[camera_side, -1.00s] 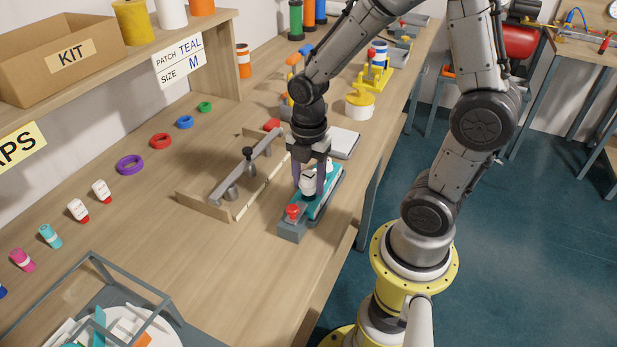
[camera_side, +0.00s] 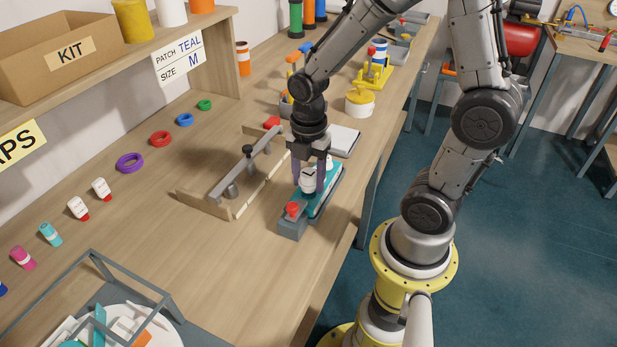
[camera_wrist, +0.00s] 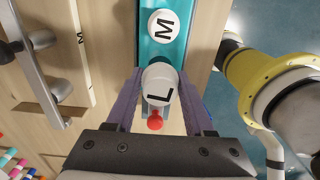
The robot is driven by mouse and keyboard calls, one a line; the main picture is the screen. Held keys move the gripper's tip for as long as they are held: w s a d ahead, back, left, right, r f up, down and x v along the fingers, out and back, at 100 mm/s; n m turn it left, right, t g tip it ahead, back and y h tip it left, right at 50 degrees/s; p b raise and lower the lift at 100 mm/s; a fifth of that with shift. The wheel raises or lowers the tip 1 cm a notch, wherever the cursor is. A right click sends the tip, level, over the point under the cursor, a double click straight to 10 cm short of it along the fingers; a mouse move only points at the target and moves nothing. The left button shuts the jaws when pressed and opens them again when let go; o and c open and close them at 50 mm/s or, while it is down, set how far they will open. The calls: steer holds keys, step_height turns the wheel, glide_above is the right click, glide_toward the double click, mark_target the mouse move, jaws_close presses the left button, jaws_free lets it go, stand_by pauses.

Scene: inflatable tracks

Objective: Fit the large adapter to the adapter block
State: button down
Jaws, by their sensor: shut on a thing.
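The large adapter, a white cap marked L (camera_wrist: 158,88), is between the two purple fingers of my gripper (camera_side: 309,184) and held by them. It also shows in the side view as a white cylinder (camera_side: 308,180) with a dark lower part. It is upright over the adapter block (camera_side: 325,200), which is teal with a grey end. I cannot tell whether its bottom touches the block. A white cap marked M (camera_wrist: 166,25) sits on the teal strip farther along. The red knob (camera_wrist: 155,120) is close to the L cap at the block's near end.
A wooden frame with a grey bar (camera_side: 240,168) and dark knob stands just left of the block. A pale flat pad (camera_side: 343,141) lies behind the block. The bench edge is close on the right.

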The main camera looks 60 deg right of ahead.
mark_target(308, 173)
steer(key=shift+f, duration=0.9)
steer(key=shift+c, duration=1)
jaws_free()
steer(key=shift+r, duration=0.1)
step_height(308, 173, up, 14)
steer(key=shift+a, duration=0.1)
